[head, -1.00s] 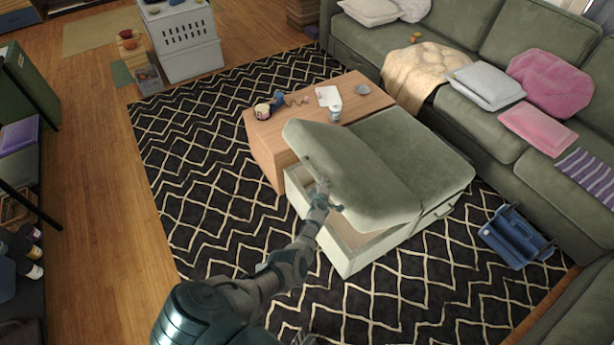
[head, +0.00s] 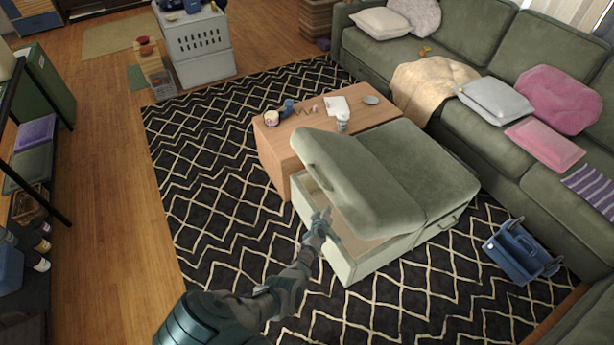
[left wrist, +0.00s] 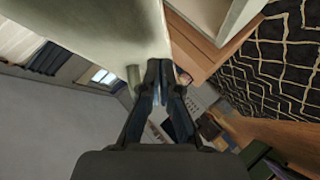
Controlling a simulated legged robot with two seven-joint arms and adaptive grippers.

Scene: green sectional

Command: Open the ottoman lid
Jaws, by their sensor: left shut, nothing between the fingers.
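The green ottoman (head: 436,165) stands on the rug beside the coffee table. Its near-left lid (head: 355,188) is raised at a slant, with part of the pale box (head: 350,262) open below it. The other half of the top lies flat. My left gripper (head: 322,216) is shut and empty at the opening, just below the raised lid; I cannot tell whether it touches. In the left wrist view, the shut fingers (left wrist: 158,76) are beside a pale surface, probably the lid, and a small handle-like part (left wrist: 133,80). My right gripper is not in view.
The wooden coffee table (head: 290,140) adjoins the ottoman's far side and holds small items. A blue caddy (head: 520,252) is on the rug to the right. The green sectional (head: 480,130) lies beyond. The patterned rug (head: 215,190) is clear on the left.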

